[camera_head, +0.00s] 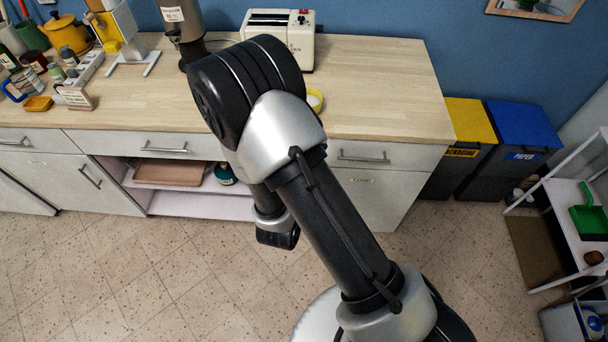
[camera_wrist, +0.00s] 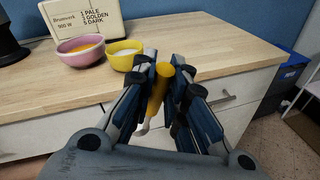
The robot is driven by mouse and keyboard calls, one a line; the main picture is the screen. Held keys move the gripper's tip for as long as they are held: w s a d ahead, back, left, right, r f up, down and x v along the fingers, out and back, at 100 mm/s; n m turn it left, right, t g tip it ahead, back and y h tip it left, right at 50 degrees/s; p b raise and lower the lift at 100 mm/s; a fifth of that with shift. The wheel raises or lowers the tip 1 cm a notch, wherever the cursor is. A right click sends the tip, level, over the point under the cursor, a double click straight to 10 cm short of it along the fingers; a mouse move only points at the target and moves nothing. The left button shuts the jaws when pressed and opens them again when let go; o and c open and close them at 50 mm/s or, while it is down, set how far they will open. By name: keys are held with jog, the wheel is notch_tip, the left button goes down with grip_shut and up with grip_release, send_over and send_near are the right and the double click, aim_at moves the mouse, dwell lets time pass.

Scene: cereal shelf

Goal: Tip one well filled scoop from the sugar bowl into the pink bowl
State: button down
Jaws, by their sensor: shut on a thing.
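My gripper (camera_wrist: 165,72) is shut on a yellow handle (camera_wrist: 157,92), most likely the scoop's, in front of the counter's edge in the wrist view. The pink bowl (camera_wrist: 80,55) stands upright on the counter at the upper left, with something orange-yellow inside. In the head view the yellow bowl (camera_head: 315,98) shows partly behind my arm. The pink bowl and my fingertips are hidden there.
A cream toaster (camera_head: 280,38) stands at the counter's back. The wooden counter (camera_head: 385,95) is clear to the right. Drawers with handles (camera_head: 362,157) lie below the front edge. Jars, a yellow pot (camera_head: 65,36) and a small sign crowd the left end. Bins stand right.

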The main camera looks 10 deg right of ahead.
jog(key=shift+s+d+f+m+t+h+b, duration=0.25)
jog(key=shift+s+f+m+b, duration=0.25)
jog(key=shift+b, duration=1.1)
jog(key=shift+s+d+f+m+t+h+b, duration=0.2)
jog(key=shift+s+f+m+t+b, duration=0.3)
jog(key=shift+b, duration=1.05)
jog(key=shift+s+r+p, duration=0.1)
jog(key=shift+r+p, duration=0.2)
jog(key=shift+r, duration=0.25)
jog(key=shift+r+p, duration=1.1)
jog(key=shift+r, duration=0.5)
